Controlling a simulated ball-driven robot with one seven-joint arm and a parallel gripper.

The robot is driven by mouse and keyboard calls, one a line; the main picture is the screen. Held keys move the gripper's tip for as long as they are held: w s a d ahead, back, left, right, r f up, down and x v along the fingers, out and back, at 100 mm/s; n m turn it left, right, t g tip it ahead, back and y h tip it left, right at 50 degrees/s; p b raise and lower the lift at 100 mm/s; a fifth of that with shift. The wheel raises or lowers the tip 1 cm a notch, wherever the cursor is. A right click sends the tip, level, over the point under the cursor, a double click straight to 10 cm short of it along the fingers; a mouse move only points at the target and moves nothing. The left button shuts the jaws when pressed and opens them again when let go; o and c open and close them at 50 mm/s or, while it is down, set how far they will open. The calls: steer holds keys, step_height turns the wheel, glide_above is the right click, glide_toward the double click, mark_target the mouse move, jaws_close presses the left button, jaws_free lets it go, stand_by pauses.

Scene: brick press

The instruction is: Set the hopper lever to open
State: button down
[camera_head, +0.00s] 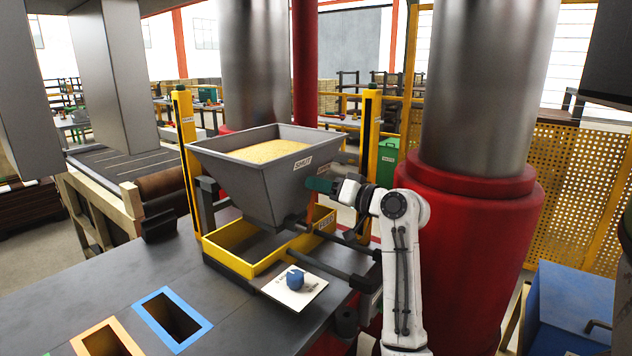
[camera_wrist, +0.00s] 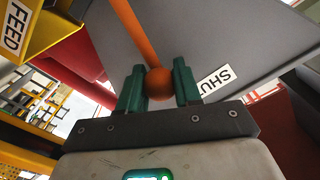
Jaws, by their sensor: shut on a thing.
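The hopper (camera_head: 262,180) is a grey funnel filled with yellow grain-like material, and a SHUT label (camera_head: 303,163) is on its right side. In the wrist view the orange lever (camera_wrist: 135,38) runs up and left from a round orange knob (camera_wrist: 159,85). My gripper (camera_wrist: 159,74) has its green fingers closed on either side of this knob, beside the SHUT label (camera_wrist: 216,79). In the head view my gripper (camera_head: 319,185) is at the hopper's right side, below the label. The knob is hidden there by the fingers. I see no open label.
A yellow tray frame (camera_head: 232,262) with a FEED label (camera_head: 325,222) sits under the hopper. A white plate (camera_head: 305,294) with a blue knob is in front. Blue (camera_head: 202,331) and orange (camera_head: 80,343) framed openings are in the table. A red-based column (camera_head: 480,215) stands close right of my arm.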

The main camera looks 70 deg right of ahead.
steer(key=s+d+f+m+p, duration=0.1)
steer(key=d+f+m+p, duration=0.2)
steer(key=d+m, duration=0.2)
steer(key=shift+f+m, duration=0.4)
steer(key=shift+m, duration=0.7)
steer(key=shift+s+d, duration=0.1)
steer(key=shift+s, duration=0.05)
steer(key=c, duration=0.8)
jaws_free()
steer(key=b+v, duration=0.2)
steer(key=v, duration=0.8)
steer(key=shift+s, duration=0.4)
steer(key=shift+f, duration=0.1)
